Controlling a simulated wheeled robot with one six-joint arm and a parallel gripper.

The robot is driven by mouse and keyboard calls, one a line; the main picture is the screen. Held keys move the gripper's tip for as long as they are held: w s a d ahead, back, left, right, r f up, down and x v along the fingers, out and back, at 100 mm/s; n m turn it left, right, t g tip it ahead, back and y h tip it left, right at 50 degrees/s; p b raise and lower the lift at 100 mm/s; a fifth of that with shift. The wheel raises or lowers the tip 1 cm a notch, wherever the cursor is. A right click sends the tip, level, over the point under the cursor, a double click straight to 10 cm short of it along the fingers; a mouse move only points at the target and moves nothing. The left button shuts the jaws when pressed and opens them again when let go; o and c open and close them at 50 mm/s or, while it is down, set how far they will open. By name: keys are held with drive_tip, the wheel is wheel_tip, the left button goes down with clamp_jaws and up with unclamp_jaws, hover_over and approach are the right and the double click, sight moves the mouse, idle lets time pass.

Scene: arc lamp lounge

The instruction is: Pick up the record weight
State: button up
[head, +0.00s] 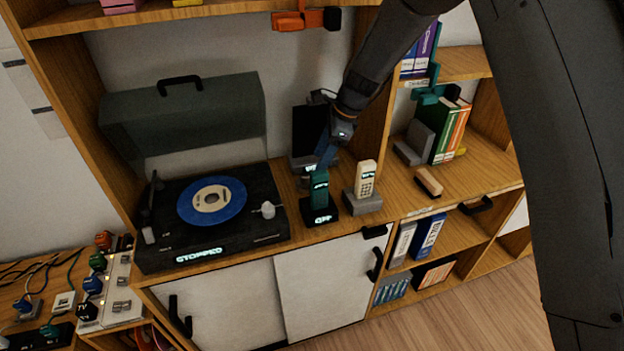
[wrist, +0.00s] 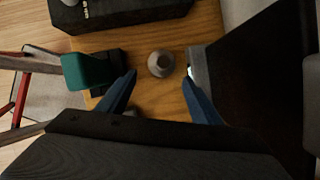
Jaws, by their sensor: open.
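A small grey round piece, which looks like the record weight (wrist: 161,64), stands on the wooden shelf top in the wrist view. My gripper (wrist: 159,77) is open, with one blue finger to each side and the piece just beyond the fingertips, centred between them. Nothing is held. In the head view my gripper (head: 326,152) reaches down behind the green handset (head: 319,188). I cannot make out the weight there; the handset and gripper seem to hide it.
A dark upright panel (wrist: 262,75) is close on the right. A cream phone (head: 366,178) stands right.

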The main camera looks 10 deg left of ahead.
sight(306, 174)
drive_tip(key=shift+w+a+f+m, duration=0.25)
drive_tip(key=shift+a+f+m, duration=0.2)
drive_tip(key=shift+a, duration=0.3)
drive_tip(key=shift+a+f, duration=0.15)
drive_tip(key=shift+f, duration=0.2)
drive_tip(key=shift+p+x, duration=1.75)
drive_tip(key=shift+x, duration=1.75)
drive_tip(key=shift+s+a, duration=0.15)
drive_tip(key=shift+s, duration=0.05)
drive_tip(key=shift+c, duration=0.4)
drive_tip(key=c, duration=0.9)
drive_tip(key=shift+r, duration=0.2)
